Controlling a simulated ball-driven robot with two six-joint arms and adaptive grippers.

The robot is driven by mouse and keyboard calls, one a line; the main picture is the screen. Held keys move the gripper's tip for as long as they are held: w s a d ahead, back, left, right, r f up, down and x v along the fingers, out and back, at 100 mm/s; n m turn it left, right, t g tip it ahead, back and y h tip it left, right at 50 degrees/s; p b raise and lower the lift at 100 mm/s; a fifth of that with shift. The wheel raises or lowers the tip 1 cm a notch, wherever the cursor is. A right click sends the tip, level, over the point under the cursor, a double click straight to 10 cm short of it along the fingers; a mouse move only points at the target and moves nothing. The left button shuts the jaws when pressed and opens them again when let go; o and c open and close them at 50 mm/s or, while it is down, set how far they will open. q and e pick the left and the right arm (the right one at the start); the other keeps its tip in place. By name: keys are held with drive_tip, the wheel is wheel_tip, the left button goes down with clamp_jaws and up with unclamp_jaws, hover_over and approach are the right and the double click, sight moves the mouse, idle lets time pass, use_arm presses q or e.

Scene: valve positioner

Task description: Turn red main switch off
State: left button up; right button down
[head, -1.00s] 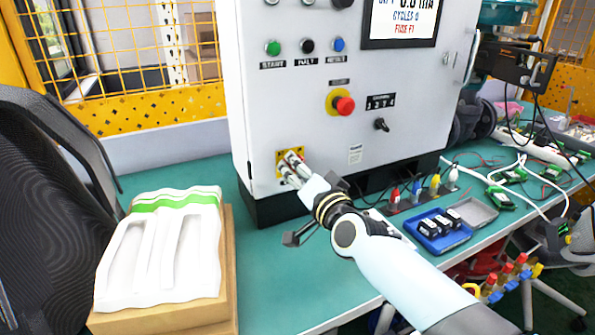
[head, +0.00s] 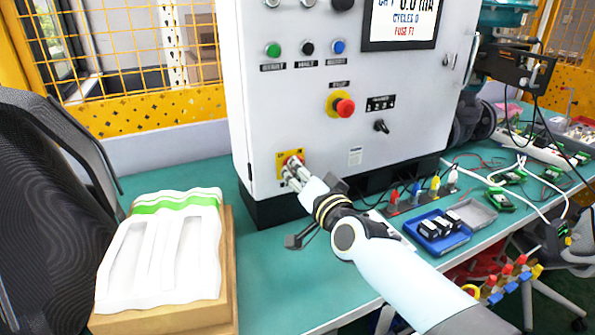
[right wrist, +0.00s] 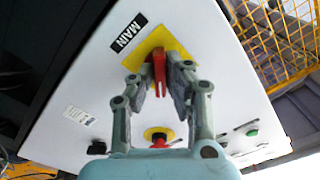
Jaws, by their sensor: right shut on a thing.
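The red main switch (right wrist: 159,70) sits on a yellow plate (right wrist: 140,50) beside a "MAIN" label (right wrist: 128,33) in the right wrist view. In the head view its yellow plate (head: 281,160) is low on the left of the cabinet front, and the switch is mostly hidden by my gripper. My right gripper (right wrist: 160,80) is shut on the red switch handle, one finger on each side; it also shows in the head view (head: 294,174). My left gripper is not in view.
The grey control cabinet (head: 330,120) stands on the green bench. A red emergency stop button (head: 344,107) and a black selector (head: 381,126) are above right of the switch. A blue tray (head: 440,243) lies right of my arm. A box with white foam (head: 165,255) stands at the left.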

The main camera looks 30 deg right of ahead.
drive_tip(key=shift+n+p, duration=4.2)
drive_tip(key=shift+n, duration=4.4)
drive_tip(key=c, duration=1.4)
unclamp_jaws()
drive_tip(key=shift+o, duration=0.2)
drive_tip(key=shift+s, duration=0.1)
